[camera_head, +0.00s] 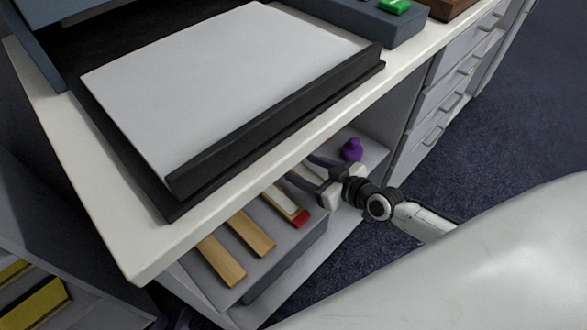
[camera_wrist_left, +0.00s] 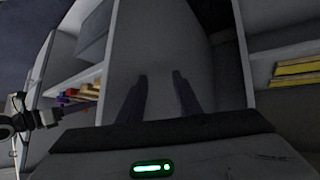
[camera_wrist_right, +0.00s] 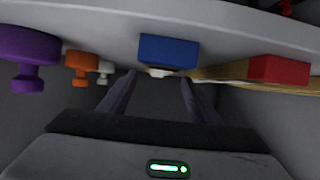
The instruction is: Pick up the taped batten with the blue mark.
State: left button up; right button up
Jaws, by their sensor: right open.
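In the right wrist view a blue mark (camera_wrist_right: 168,50) faces me on the end of a batten. My right gripper (camera_wrist_right: 159,76) is open, and the blue mark lies just above and beyond its fingertips. A small white piece shows under the mark; I see no grip on it. In the head view my right gripper (camera_head: 316,172) reaches into the shelf under the table, where the blue mark does not show clearly. A red-ended batten (camera_head: 290,205) lies beside it. My left gripper (camera_wrist_left: 160,76) is open and empty, facing a grey cabinet panel.
Plain wooden battens (camera_head: 250,233) lie on the shelf (camera_head: 285,262) to the left. A purple knob (camera_head: 352,149) stands beyond my right gripper. In the right wrist view an orange knob (camera_wrist_right: 82,66) is left of the blue mark. The tabletop edge (camera_head: 300,140) overhangs the shelf.

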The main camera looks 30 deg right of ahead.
aim_at(299, 168)
jog(key=x, duration=0.3)
jog(key=shift+w+f+b, duration=0.15)
jog(key=shift+f+b, duration=0.15)
jog(key=shift+b, duration=0.1)
jog(key=shift+c, duration=0.3)
jog(key=shift+d, duration=0.1)
jog(key=c, duration=1.1)
jog(key=shift+c, duration=0.2)
jog(key=shift+r, duration=0.1)
